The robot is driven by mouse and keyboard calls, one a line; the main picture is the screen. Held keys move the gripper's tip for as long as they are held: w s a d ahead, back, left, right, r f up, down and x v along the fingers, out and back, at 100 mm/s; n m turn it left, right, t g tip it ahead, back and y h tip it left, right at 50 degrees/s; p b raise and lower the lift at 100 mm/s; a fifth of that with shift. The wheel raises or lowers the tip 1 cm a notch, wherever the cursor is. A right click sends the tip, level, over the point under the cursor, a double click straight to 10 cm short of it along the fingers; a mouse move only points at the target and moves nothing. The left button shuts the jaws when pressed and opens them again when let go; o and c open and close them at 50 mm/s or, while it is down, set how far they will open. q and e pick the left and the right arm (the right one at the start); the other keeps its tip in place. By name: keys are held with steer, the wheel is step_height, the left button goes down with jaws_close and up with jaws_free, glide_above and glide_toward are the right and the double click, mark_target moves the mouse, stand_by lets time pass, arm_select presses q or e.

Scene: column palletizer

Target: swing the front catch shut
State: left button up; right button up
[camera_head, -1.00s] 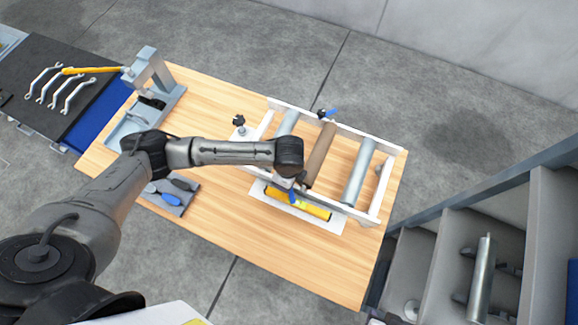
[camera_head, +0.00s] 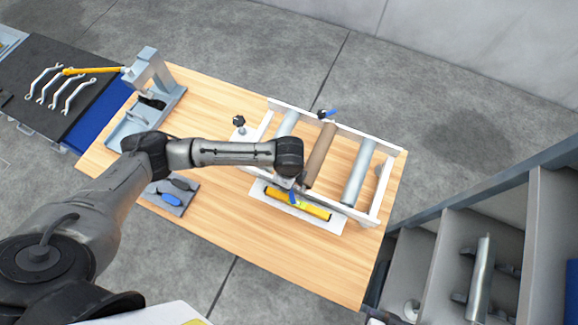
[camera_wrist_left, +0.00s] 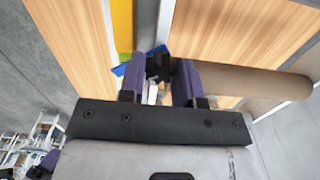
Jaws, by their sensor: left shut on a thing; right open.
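The roller frame (camera_head: 340,207) stands on the wooden table. The front catch, with a blue lever (camera_head: 293,197), is at its near rail, partly hidden under my left wrist. In the left wrist view my left gripper (camera_wrist_left: 158,72) has its purple fingers closed on the catch's black part, and its blue lever (camera_wrist_left: 120,71) sticks out beside them. The back catch (camera_head: 330,112) has a blue lever at the far rail. My right gripper (camera_wrist_left: 45,162) shows only small, with a purple finger, at the lower left of the left wrist view, away from the frame.
A yellow level (camera_head: 312,208) lies on a white sheet just in front of the near rail. A brown roller (camera_head: 320,155) and grey rollers (camera_head: 358,172) span the frame. A grey press (camera_head: 150,75) and a tool plate (camera_head: 172,196) are at left. The table front is clear.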

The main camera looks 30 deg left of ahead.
arm_select(q)
steer(key=n+p, duration=0.2)
steer(key=p, duration=0.2)
steer(key=n+p, duration=0.5)
steer(key=p, duration=0.2)
steer(key=shift+s+d+r+n+p, duration=0.1)
steer(key=shift+r+n+p, duration=0.2)
steer(key=shift+p, duration=0.05)
steer(key=shift+f+n+p, duration=0.2)
steer(key=shift+n+p, duration=1.2)
steer(key=shift+n, duration=0.3)
steer(key=o, duration=0.9)
steer(key=shift+o, duration=0.2)
step_height(320, 180, up, 14)
steer(key=b, duration=0.1)
steer(key=shift+f+b, duration=0.15)
steer(key=shift+b, duration=0.2)
